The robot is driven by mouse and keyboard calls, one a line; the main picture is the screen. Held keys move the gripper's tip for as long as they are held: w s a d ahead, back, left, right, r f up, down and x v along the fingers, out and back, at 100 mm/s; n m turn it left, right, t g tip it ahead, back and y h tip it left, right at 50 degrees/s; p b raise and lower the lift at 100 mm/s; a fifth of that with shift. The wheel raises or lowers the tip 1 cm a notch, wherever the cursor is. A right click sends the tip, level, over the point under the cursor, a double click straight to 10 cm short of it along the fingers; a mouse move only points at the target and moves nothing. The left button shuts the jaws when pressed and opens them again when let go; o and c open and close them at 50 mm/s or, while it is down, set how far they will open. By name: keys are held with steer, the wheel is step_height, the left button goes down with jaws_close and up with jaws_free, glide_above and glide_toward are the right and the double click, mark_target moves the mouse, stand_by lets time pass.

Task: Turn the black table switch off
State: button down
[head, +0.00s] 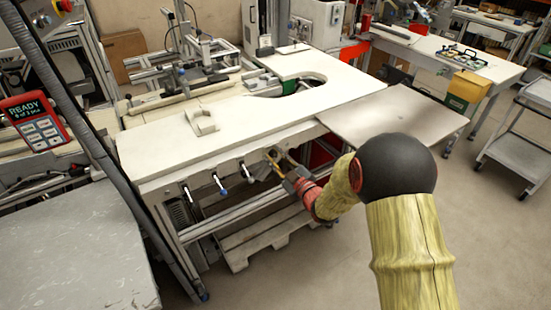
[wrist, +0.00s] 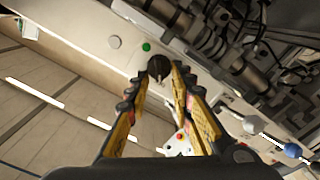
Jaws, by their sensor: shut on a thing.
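The black table switch (wrist: 158,67) is a round dark rotary knob on the pale front panel of the table. In the wrist view it sits between the two yellow-and-black fingers of my gripper (wrist: 160,76), which are shut on it. A thin light mark shows on its lower part. In the head view my gripper (head: 280,165) reaches the table's front edge from the right, at the knob. The knob is small and partly covered there, so its exact angle is hard to read.
A grey side leaf (head: 395,117) extends at the right. A wooden pallet (head: 265,235) lies below.

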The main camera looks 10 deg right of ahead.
stand_by(0.4)
steer(key=c, duration=1.7)
jaws_free()
steer(key=shift+o, duration=0.7)
steer(key=v, duration=1.2)
